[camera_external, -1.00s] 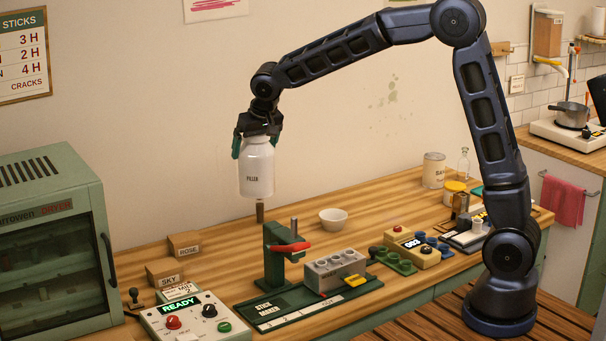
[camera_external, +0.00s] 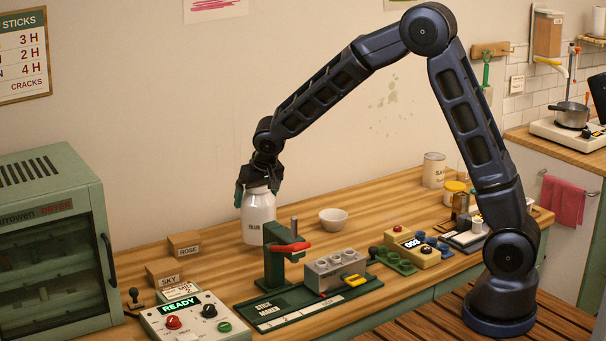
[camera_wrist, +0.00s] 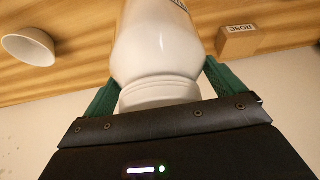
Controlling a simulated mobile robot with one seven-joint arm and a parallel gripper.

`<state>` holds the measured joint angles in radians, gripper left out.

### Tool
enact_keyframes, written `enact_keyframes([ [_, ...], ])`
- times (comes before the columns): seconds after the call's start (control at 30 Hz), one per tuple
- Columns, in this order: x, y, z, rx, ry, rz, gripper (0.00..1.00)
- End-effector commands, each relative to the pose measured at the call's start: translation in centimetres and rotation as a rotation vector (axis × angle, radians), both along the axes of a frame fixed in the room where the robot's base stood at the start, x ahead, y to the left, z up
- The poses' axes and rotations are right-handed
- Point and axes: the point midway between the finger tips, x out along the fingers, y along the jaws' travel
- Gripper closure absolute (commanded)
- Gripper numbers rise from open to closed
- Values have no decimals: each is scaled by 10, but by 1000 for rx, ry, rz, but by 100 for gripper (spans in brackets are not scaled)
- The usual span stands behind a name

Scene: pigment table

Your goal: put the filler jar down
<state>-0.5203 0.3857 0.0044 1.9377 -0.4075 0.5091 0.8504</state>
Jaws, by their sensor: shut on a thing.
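The filler jar (camera_external: 258,218) is white, upright and labelled FILLER. My gripper (camera_external: 258,187) is shut on it near its top, with green fingers on both sides. In the external view the jar is low at the table's back, behind the green stick maker (camera_external: 275,255), which hides part of its lower right. I cannot tell whether its base touches the table (camera_external: 215,262). In the wrist view the jar (camera_wrist: 158,45) fills the middle between the two green fingers (camera_wrist: 160,88).
A white bowl (camera_external: 333,218) stands right of the jar; it also shows in the wrist view (camera_wrist: 28,46). The ROSE box (camera_external: 184,244) and SKY box (camera_external: 165,272) are to the left. A grey mould block (camera_external: 335,268) sits in front right. Bare table lies between the ROSE box and jar.

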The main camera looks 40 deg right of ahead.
Motion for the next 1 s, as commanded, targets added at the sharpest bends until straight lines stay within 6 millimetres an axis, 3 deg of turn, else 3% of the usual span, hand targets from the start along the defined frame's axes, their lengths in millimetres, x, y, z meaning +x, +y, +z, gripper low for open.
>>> enact_keyframes([
  [0.4,0,0,-40,1,0,1,76],
  [0.8,0,0,-43,1,-1,0,77],
  [0.83,0,0,-44,0,1,0,0],
  [1.0,0,0,-44,0,1,0,0],
])
